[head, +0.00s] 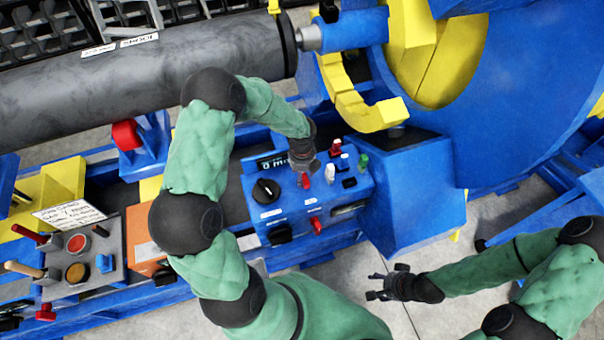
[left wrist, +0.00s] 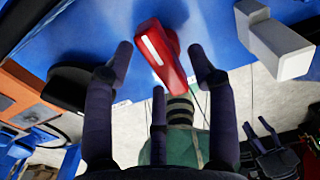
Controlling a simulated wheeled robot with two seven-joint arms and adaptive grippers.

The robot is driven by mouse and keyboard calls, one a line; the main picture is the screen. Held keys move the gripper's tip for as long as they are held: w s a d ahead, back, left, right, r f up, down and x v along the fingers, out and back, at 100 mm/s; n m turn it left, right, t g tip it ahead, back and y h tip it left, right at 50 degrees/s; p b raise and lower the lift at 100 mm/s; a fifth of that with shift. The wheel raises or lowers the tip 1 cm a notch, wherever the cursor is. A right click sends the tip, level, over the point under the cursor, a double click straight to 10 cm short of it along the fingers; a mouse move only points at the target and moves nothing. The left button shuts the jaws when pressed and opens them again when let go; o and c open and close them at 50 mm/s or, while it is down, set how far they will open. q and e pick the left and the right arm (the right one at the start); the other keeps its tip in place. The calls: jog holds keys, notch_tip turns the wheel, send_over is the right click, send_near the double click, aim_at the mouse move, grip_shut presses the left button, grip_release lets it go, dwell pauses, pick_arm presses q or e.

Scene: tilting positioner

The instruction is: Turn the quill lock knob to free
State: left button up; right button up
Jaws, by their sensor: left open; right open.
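A blue control box (head: 262,205) carries several knobs and levers. I cannot read which is the quill lock knob. A red lever-shaped knob with a white stripe (left wrist: 165,50) stands between the spread fingers of my left gripper (left wrist: 160,68) in the left wrist view, with no clear contact. In the head view this red knob (head: 304,181) shows just below my left gripper (head: 302,163), which is open and partly covers the box top. My right gripper (head: 378,286) is open and empty above the floor, away from the box.
The box also has a black rotary knob (head: 265,190), white knobs and a green knob (head: 363,161). A yellow hook (head: 362,108) and a large grey cylinder (head: 190,65) lie behind. A tool tray (head: 100,262) stands at left. Floor around my right gripper is clear.

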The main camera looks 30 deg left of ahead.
pick_arm(q)
grip_shut()
jog(key=n, duration=0.3)
jog(key=shift+d+n, duration=0.1)
jog(key=shift+n, duration=0.2)
jog(key=n, duration=0.4)
jog(key=shift+d+n, duration=0.1)
jog(key=shift+n, duration=0.2)
jog(key=n, duration=0.4)
jog(key=shift+d+b, duration=0.15)
jog(key=shift+b, duration=0.15)
jog(key=shift+d+n+b, duration=0.1)
jog(key=shift+n+b, duration=0.5)
jog(key=shift+n, duration=2.2)
